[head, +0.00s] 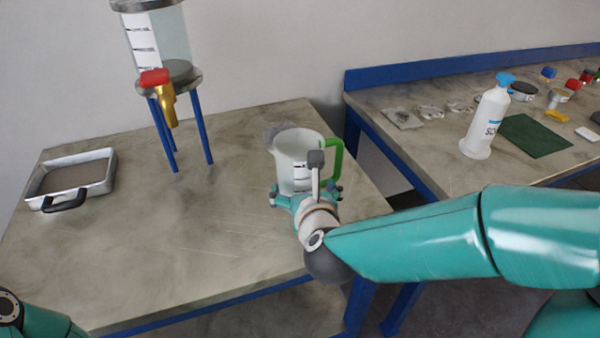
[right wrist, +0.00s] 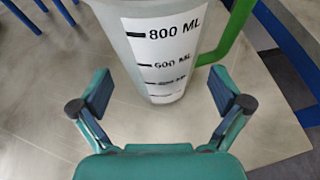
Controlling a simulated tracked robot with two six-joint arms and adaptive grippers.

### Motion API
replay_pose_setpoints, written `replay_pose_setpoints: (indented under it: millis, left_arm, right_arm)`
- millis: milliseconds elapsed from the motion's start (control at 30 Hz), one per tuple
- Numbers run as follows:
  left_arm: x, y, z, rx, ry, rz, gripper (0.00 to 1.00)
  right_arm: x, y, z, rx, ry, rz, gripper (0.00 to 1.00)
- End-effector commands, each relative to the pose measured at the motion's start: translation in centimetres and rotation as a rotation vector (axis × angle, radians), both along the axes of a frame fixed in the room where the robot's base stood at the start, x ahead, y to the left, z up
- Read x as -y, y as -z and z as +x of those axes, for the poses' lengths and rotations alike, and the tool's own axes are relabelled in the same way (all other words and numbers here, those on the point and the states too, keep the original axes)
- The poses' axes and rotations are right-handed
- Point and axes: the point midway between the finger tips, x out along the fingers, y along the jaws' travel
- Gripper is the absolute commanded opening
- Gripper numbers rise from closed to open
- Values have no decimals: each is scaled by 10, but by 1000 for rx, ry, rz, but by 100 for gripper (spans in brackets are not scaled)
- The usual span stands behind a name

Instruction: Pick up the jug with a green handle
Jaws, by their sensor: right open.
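The jug (head: 297,152) is whitish with a measuring scale and a green handle (head: 335,158) on its right side. It stands upright on the left table near its right edge. In the right wrist view the jug (right wrist: 165,60) shows its 800 ML scale, with the green handle (right wrist: 232,35) at upper right. My right gripper (right wrist: 163,95) is open, with its two fingers apart on either side of the jug's lower front; I see no contact. In the head view the right gripper (head: 305,192) is in front of the jug and hides its base. My left gripper is not in view.
A clear vessel (head: 160,45) with a red-handled tap stands on blue legs at the back. A metal tray (head: 105,170) lies at the left. The left table's middle is clear.

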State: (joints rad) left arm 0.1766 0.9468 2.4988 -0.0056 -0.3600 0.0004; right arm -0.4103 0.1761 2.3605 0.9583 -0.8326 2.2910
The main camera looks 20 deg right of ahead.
Motion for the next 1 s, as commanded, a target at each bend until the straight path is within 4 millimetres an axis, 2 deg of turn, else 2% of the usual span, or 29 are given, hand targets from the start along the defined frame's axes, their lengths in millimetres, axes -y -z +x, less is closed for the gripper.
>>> replay_pose_setpoints:
  millis: [233,500,800,867,1000]
  left_arm:
    - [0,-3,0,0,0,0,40]
    - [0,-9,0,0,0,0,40]
    - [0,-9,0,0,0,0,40]
    - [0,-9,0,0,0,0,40]
    - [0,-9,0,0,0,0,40]
  right_arm:
    - [2,7,15,-2,1,-2,100]
    - [6,23,47,-1,2,-1,100]
    - [6,25,52,0,-1,0,100]
    - [6,25,52,0,-1,0,92]
    - [6,25,52,0,0,0,68]
